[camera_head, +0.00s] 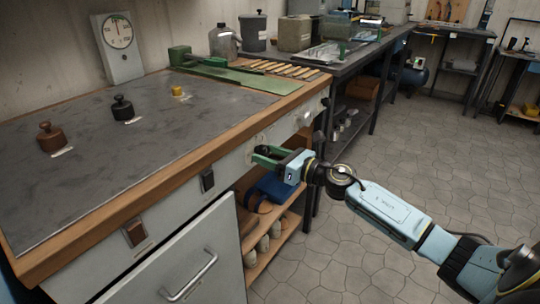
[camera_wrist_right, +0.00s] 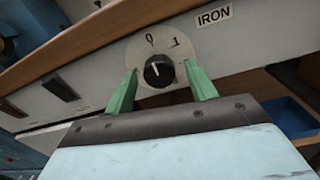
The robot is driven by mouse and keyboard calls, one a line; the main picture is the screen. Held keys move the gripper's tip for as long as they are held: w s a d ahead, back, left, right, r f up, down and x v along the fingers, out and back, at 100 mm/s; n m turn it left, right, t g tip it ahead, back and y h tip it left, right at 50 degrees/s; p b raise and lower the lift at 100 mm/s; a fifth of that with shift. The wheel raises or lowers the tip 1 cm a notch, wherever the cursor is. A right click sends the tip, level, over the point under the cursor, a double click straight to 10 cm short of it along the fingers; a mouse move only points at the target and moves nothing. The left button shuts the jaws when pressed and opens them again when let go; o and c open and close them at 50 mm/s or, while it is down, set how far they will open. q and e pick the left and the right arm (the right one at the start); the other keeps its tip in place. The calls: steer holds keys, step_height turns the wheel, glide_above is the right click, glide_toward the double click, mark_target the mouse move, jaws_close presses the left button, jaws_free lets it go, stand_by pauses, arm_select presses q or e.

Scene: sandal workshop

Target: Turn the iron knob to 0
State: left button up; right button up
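The iron knob (camera_wrist_right: 158,71) is a black round dial on a pale disc plate on the front panel, seen in the right wrist view. The disc carries a 0 at its top and a 1 to the right of it. A small light mark shows on the knob's face, but it is too small to read its exact direction. The IRON label (camera_wrist_right: 213,16) is up and right of the knob. My right gripper (camera_wrist_right: 160,88) is open, with one green finger on each side of the knob and gaps between. In the head view the right gripper (camera_head: 262,156) is at the bench front and hides the knob. My left gripper is out of view.
The bench front (camera_head: 225,178) also carries dark switches (camera_head: 207,180). Below are a cabinet door (camera_head: 185,270) and a shelf with several items and a blue bin (camera_head: 278,188). Weights and a dial scale (camera_head: 118,45) stand on top. The floor at right is clear.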

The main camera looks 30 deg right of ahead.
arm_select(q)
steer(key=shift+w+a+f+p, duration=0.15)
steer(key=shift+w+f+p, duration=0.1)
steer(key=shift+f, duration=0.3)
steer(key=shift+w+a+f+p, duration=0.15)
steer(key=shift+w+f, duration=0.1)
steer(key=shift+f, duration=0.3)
arm_select(e)
steer(key=v, duration=1.3)
steer(key=shift+s, duration=0.15)
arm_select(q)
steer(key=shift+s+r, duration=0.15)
arm_select(e)
steer(key=shift+r, duration=0.1)
